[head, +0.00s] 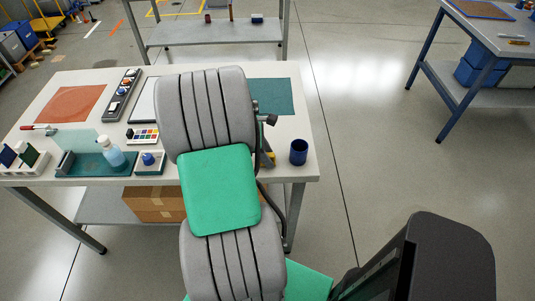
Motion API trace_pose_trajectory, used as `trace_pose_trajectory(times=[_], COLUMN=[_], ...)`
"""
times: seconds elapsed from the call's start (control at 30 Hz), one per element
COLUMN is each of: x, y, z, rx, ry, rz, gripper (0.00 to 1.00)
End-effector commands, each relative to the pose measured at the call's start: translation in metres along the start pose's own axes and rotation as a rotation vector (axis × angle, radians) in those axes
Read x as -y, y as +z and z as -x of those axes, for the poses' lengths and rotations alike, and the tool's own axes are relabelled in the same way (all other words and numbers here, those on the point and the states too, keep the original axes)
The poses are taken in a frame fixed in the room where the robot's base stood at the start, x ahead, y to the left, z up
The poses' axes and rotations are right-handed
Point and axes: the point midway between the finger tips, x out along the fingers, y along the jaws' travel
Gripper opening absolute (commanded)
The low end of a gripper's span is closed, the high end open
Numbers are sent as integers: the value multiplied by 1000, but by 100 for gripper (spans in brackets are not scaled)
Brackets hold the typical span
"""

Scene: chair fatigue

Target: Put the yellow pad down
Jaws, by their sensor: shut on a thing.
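I see no whole yellow pad. A large black part of my own body fills the lower right. My gripper's fingers are not in view, so what they hold does not show.
The white table (302,120) carries a blue cup (298,151), a spray bottle (111,152), a teal mat (271,96) and several trays. A cardboard box (154,204) sits on its lower shelf.

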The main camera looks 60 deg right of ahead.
Motion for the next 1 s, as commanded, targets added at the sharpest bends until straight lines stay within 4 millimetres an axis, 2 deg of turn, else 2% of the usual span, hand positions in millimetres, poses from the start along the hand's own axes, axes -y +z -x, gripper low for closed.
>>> trace_pose_trajectory(times=[0.17,0.2,0.43,0.77,0.87,1.0], x=[1,1,1,0,-1,-1], y=[-1,-1,-1,0,0,-1], z=[-3,-3,-3,2,18,54], rx=[0,0,1,1,0,-1], ry=[-2,-2,-2,1,3,4], rz=[1,1,0,0,1,1], gripper=[0,37,56,57,57,57])
